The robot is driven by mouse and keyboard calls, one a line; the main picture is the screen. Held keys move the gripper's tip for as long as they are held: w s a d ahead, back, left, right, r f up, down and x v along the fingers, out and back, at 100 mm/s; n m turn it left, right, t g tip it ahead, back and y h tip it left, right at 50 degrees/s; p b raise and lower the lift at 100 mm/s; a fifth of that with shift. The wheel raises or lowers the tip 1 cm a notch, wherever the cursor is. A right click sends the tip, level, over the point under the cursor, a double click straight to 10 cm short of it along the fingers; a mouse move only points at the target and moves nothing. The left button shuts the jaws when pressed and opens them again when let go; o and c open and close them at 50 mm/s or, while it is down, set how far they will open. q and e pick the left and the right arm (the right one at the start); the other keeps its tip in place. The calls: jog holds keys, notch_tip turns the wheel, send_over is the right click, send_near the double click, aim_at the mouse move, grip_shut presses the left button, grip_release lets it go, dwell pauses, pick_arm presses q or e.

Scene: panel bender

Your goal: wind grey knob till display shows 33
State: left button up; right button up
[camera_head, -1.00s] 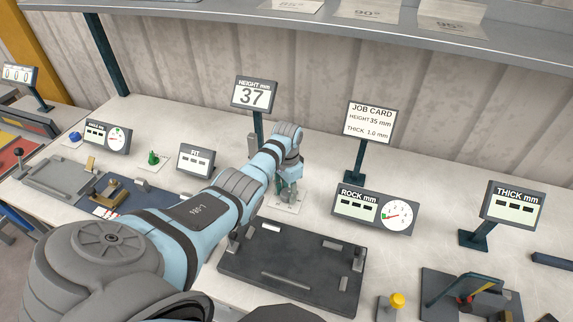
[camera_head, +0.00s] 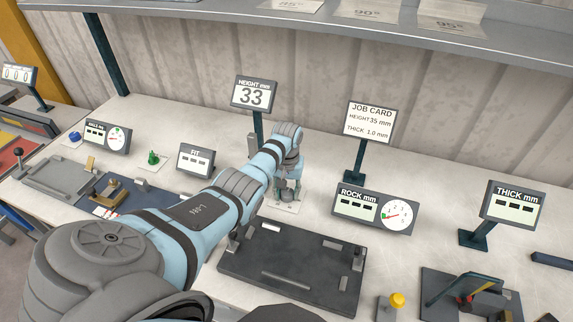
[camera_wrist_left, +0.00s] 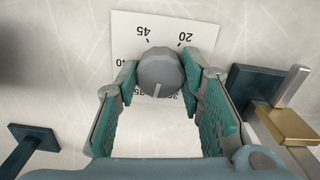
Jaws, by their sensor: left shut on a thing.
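The grey knob (camera_wrist_left: 160,74) sits on a white dial plate (camera_wrist_left: 125,30) in the left wrist view. Its pale pointer line points down the picture; the numbers there are partly hidden. My left gripper (camera_wrist_left: 158,80) is shut on the knob, one green finger pad on each side. In the head view my left gripper (camera_head: 288,188) points down over the dial plate (camera_head: 294,207) and mostly hides the knob. The height display (camera_head: 253,96) behind it reads 33. My right gripper is not in view.
A job card (camera_head: 371,122) to the right reads height 35 mm. A dark plate fixture (camera_head: 290,268) lies in front of the knob. The FIT display (camera_head: 196,160) and ROCK display (camera_head: 375,210) stand either side.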

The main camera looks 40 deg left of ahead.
aim_at(286, 193)
pick_arm(q)
jog(key=shift+s+d+f, duration=0.1)
jog(key=shift+s+f, duration=0.1)
dwell(0.3)
jog(key=o, duration=1.2)
jog(key=shift+c, duration=0.2)
jog(key=shift+w+r, duration=0.1)
jog(key=shift+w+r, duration=0.1)
jog(key=shift+r, duration=0.15)
notch_tip(286, 193, up, 12)
jog(key=shift+f, duration=0.25)
